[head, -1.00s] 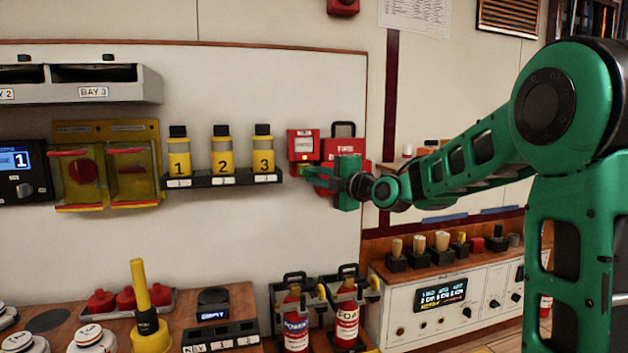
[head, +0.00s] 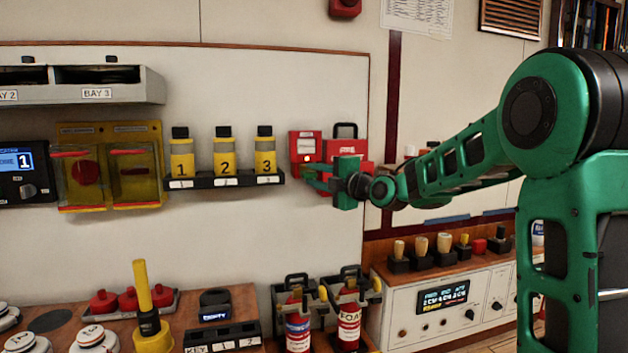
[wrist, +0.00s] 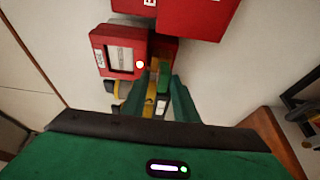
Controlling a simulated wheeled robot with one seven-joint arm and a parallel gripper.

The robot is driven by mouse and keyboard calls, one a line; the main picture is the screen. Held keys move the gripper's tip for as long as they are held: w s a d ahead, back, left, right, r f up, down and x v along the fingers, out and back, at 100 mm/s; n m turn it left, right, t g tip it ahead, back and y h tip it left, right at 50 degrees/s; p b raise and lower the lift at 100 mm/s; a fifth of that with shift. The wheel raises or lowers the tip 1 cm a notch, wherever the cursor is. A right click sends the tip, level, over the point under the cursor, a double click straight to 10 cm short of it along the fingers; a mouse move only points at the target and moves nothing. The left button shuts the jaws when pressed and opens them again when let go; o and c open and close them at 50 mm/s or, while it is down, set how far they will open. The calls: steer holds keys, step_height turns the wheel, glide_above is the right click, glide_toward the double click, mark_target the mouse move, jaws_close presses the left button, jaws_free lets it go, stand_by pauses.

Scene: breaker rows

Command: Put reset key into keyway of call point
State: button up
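The red call point (head: 305,145) is on the wall right of the numbered yellow canisters. In the wrist view it (wrist: 119,50) has a white label panel and a small bright spot at its lower right corner. My gripper (head: 308,177) is just below and in front of the call point in the head view. In the wrist view its two green fingers (wrist: 160,88) point at the area beside and below that corner. Small yellow and green parts show between the fingers. I cannot tell whether one is the reset key, or whether it is gripped. The keyway is not clearly visible.
A red box with a dark handle (head: 345,150) is right of the call point, close to my gripper. A shelf of numbered canisters (head: 224,180) is to the left. Fire extinguishers (head: 349,322) stand below. A white console (head: 440,305) is at lower right.

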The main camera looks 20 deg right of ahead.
steer(key=shift+o, duration=0.4)
steer(key=shift+s, duration=0.1)
steer(key=v, duration=1)
steer(key=shift+s+d, duration=0.15)
steer(key=shift+s, duration=0.05)
steer(key=shift+f, duration=0.15)
steer(key=s+d+f+m+g+h, duration=0.35)
steer(key=s+f+m, duration=0.3)
steer(key=f, duration=0.25)
steer(key=s+d+f+m+g+h, duration=0.2)
steer(key=s+d+f+m+g, duration=0.35)
steer(key=s+f, duration=0.3)
steer(key=s+d+f+m+g, duration=0.1)
steer(key=s+f+m+g, duration=0.1)
steer(key=s+m, duration=0.3)
steer(key=s+d+f+m+g, duration=0.1)
steer(key=s+f+m+g, duration=0.2)
steer(key=s, duration=1)
steer(key=s+d+f+m+g+h, duration=0.1)
steer(key=s+f+m, duration=0.3)
steer(key=s+m, duration=0.4)
steer(key=shift+s+f+m+g, duration=0.3)
steer(key=shift+s+m+g, duration=0.1)
steer(key=shift+s+g, duration=0.6)
